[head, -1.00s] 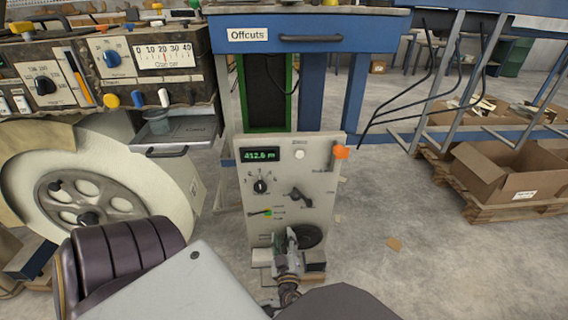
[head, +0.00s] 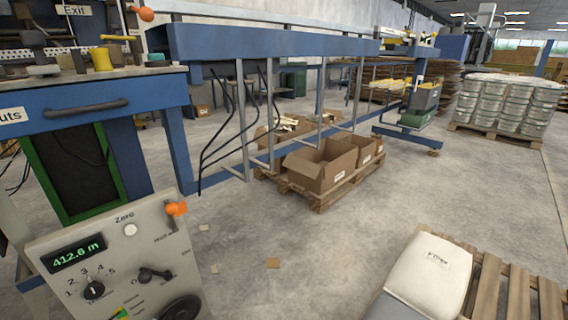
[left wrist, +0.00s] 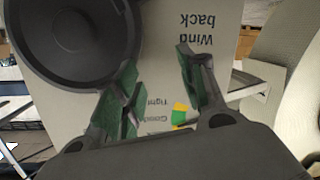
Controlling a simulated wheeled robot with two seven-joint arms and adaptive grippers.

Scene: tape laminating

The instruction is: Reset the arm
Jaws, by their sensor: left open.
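A pale control panel (head: 75,225) stands at the lower left of the head view. Its green display (head: 72,253) reads 412.6 m. It carries a numbered dial (head: 94,290), a dark lever (head: 155,274), a white Zero button (head: 130,230) and an orange knob (head: 176,208). A black round wheel (head: 182,308) is cut off by the bottom edge. In the left wrist view my left gripper (left wrist: 157,82) is open and empty, its green-padded fingers apart before the panel face. The black wheel (left wrist: 75,40) is beside the left finger. My right gripper is in neither view.
A blue bench (head: 95,95) stands behind the panel. A blue frame (head: 270,42) with hanging black cables is to its right. Cardboard boxes (head: 320,165) sit on a pallet. A white sack (head: 430,268) lies on a wooden pallet (head: 515,295) at lower right. Mid floor is mostly clear.

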